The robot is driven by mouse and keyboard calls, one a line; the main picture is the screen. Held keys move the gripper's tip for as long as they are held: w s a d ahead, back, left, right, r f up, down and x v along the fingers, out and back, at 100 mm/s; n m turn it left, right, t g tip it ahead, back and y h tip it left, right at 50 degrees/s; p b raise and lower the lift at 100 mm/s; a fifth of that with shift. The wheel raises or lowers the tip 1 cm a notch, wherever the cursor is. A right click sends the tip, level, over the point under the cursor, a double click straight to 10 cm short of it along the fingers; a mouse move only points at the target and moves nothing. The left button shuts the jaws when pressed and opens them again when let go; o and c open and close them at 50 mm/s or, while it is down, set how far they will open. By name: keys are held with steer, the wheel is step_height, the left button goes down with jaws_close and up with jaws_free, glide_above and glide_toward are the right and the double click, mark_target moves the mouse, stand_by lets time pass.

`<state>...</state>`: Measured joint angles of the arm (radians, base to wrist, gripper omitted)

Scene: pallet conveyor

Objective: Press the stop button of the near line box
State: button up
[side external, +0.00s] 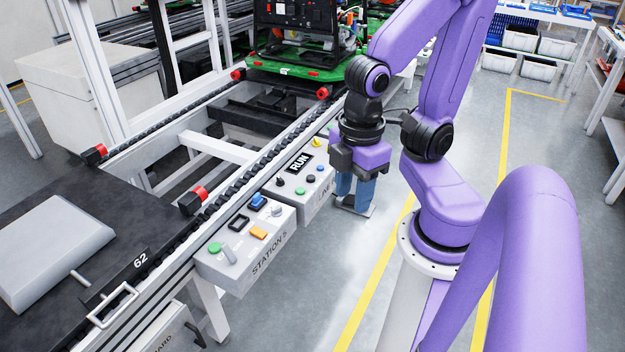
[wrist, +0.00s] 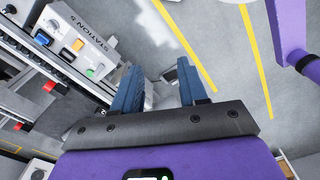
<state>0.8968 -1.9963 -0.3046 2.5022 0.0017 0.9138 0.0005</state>
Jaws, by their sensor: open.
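The line box (side external: 312,201) is a light grey panel on the conveyor's right side in the side external view.
The STATION 5 box (side external: 249,262) stands left of the line box, nearer the camera; it also shows in the wrist view (wrist: 70,45). A green pallet (side external: 300,68) with equipment is on the conveyor behind.

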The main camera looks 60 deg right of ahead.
stand_by(0.4)
jaws_close()
stand_by(1.6)
